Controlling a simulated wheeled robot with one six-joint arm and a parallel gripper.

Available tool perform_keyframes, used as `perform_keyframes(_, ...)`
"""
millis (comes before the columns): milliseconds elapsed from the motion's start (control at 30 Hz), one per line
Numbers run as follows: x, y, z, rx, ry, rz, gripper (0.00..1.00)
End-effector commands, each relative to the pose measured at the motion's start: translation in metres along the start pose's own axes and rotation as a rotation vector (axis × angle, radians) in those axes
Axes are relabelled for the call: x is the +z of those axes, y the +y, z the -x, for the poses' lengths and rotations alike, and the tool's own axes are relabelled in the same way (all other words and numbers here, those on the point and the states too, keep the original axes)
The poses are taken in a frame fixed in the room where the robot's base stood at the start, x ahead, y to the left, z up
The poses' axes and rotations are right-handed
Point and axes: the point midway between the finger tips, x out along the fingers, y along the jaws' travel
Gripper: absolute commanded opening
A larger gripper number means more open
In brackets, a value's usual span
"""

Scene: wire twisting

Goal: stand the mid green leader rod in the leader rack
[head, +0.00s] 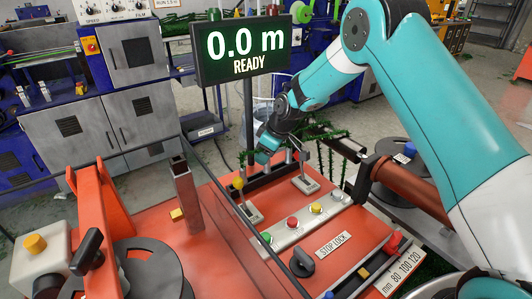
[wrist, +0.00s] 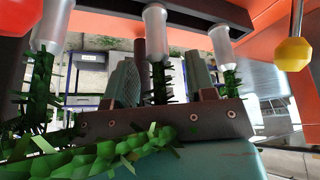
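Three bristly green rods hang from pale tubes below a dark bar (wrist: 200,10) in the wrist view: one at the left (wrist: 42,85), the mid one (wrist: 158,82) and one at the right (wrist: 228,78). My gripper (wrist: 160,82) has its two grey-teal fingers apart, and the mid rod shows in the gap between them. I cannot tell whether it touches either finger. In the head view my gripper (head: 266,152) points down behind the red machine deck, and the rods there are too small to tell apart. I cannot make out the leader rack for certain.
A green bristly strand (wrist: 95,155) crosses low in the wrist view. A yellow knob (wrist: 293,53) and a red knob (wrist: 12,35) flank the rods. The display post (head: 248,120) stands close left of my gripper. A button panel (head: 300,220) lies in front.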

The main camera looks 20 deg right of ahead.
Motion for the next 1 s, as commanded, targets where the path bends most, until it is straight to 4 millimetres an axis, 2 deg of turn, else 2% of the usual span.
perform_keyframes(167, 0.0, 0.0, 0.003, 0.001, 0.0, 0.0, 0.51)
perform_keyframes(267, 0.0, 0.001, 0.012, 0.002, 0.002, 0.0, 0.51)
perform_keyframes(367, 0.0, 0.001, 0.031, 0.003, 0.003, 0.0, 0.51)
perform_keyframes(800, 0.0, 0.001, 0.139, 0.004, 0.003, 0.0, 0.51)
perform_keyframes(1000, 0.0, 0.001, 0.167, 0.002, 0.001, -0.001, 0.51)
